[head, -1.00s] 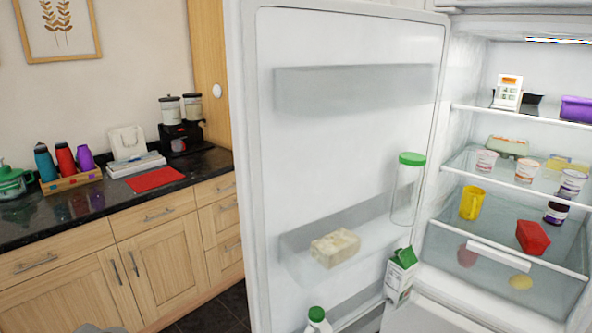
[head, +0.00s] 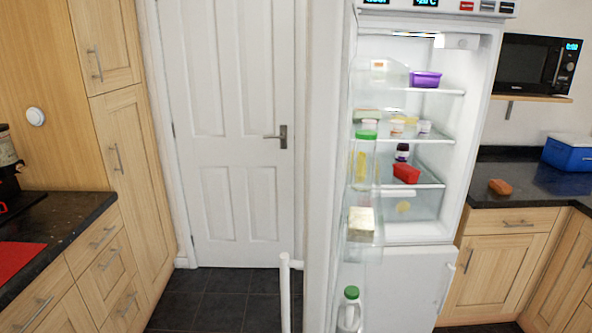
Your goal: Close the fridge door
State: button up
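The white fridge door (head: 321,150) stands open in the head view. I see it nearly edge-on, left of the lit fridge interior (head: 450,110). Its inner shelves face right and hold a green-lidded container, a pale block (head: 361,224) and a green-capped bottle (head: 349,310). A white bar that looks like the door's handle (head: 285,295) sticks out on its left side, low in the picture. The fridge shelves hold a purple box (head: 425,79), a red container (head: 406,173) and small tubs. The lower freezer door (head: 405,290) looks shut. My gripper is not in view.
A white panelled room door (head: 235,110) is shut behind, on the left. Dark floor tiles (head: 215,300) are clear between the left cabinets (head: 110,240) and the fridge door. A counter with a blue cooler box (head: 570,152) and a microwave (head: 525,62) are at right.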

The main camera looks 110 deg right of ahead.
aim_at(333, 86)
jog(key=z, duration=4.05)
